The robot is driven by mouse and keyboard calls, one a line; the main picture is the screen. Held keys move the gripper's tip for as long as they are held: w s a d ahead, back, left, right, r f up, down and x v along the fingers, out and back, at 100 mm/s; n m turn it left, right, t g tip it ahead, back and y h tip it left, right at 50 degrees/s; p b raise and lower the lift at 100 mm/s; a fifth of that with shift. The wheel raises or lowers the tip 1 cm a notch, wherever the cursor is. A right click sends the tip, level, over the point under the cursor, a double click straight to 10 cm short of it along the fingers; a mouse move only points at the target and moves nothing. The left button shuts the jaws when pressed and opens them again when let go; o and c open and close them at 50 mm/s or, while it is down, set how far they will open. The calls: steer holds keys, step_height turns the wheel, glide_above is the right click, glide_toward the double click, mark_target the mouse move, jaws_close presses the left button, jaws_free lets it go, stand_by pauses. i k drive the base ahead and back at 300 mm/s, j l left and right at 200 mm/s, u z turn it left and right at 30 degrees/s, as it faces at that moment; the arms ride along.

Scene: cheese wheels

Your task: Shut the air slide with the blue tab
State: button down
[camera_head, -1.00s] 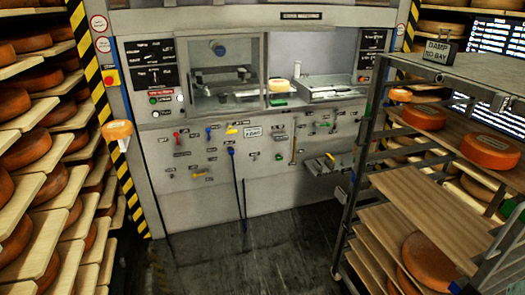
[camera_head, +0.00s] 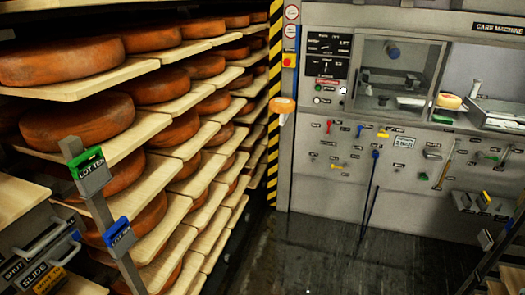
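At the lower left edge stands a grey unit with slide handles, partly cut off by the frame. One grey handle (camera_head: 45,240) has a small blue tab (camera_head: 76,235) at its right end. Below it a second handle sits by a yellow tab (camera_head: 48,281). Small signs there read "SHUT" (camera_head: 15,268) and "SLIDE" (camera_head: 34,276). I cannot tell how far either slide stands open. My gripper is not in view.
A post by the unit carries a green-clipped tag (camera_head: 88,172) and a blue-clipped tag (camera_head: 118,236). Shelves of cheese wheels (camera_head: 78,122) fill the left. The grey machine (camera_head: 340,200) stands at the back right. Dark floor (camera_head: 320,260) is clear between; a rack edge shows lower right.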

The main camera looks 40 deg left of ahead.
mark_target(50, 258)
steer(key=u, duration=3.1)
